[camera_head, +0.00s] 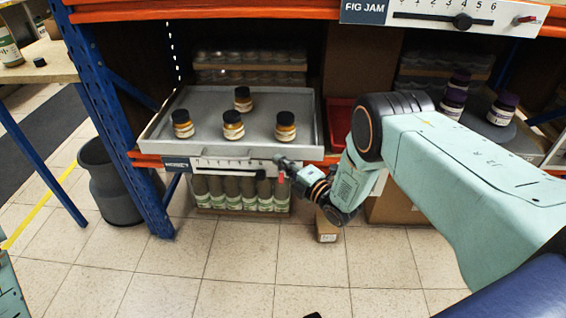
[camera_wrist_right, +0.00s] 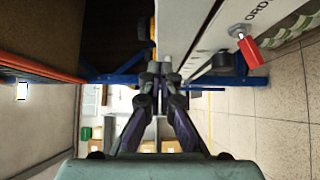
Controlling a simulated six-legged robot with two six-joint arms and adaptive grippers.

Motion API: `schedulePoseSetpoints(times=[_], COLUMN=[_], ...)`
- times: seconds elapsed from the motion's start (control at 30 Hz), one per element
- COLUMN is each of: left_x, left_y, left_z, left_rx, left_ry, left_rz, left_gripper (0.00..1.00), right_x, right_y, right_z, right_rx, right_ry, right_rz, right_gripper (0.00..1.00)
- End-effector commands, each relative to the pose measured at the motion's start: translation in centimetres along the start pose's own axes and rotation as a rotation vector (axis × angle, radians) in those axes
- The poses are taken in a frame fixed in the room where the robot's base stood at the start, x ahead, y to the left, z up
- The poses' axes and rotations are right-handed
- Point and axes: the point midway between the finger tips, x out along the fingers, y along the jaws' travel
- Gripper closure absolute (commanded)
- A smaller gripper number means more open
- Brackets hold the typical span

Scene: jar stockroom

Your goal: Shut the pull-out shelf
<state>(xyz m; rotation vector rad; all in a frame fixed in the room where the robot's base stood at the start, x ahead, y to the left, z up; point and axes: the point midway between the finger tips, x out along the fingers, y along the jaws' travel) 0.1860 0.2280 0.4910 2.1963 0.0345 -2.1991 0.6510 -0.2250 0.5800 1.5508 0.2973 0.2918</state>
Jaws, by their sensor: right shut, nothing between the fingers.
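The pull-out shelf (camera_head: 203,138) is a grey metal tray with a raised rim, standing out from the orange-edged rack. Several dark-lidded amber jars (camera_head: 233,125) stand on it. My right gripper (camera_head: 281,160) is shut and empty at the shelf's front edge, near its right end; I cannot tell whether it touches. In the right wrist view the closed fingertips (camera_wrist_right: 167,70) are beside the pale front strip (camera_wrist_right: 205,45). My left gripper is not in view.
A label strip with a slider (camera_head: 230,167) and a red tag (camera_wrist_right: 250,50) run along the rack front. Bottles (camera_head: 240,193) stand below. A grey bin (camera_head: 112,185) is beside the blue upright (camera_head: 127,150). Dark-lidded jars (camera_head: 502,108) stand at right.

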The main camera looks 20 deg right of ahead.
Motion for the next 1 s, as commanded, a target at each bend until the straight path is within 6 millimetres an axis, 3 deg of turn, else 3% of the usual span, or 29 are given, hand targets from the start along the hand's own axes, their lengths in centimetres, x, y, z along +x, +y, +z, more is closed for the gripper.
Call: schedulePoseSetpoints(times=[0.07, 0.4, 0.6, 1.0], left_x=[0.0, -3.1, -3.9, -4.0], left_y=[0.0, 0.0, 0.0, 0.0], left_z=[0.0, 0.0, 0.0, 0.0], left_rx=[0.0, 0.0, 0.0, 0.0], left_ry=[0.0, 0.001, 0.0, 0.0], left_rz=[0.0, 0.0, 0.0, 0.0], left_gripper=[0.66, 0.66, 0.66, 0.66], right_x=[0.2, -6.5, -9.0, -9.9], right_y=[0.0, 0.1, 0.0, -0.2], right_z=[-0.1, 0.2, 0.1, -0.1], right_rx=[0.0, 0.002, 0.001, 0.058], right_ry=[0.001, -0.001, 0.0, 0.0], right_rz=[0.001, -0.005, -0.003, -0.01], right_gripper=[1.0, 1.0, 1.0, 1.0])
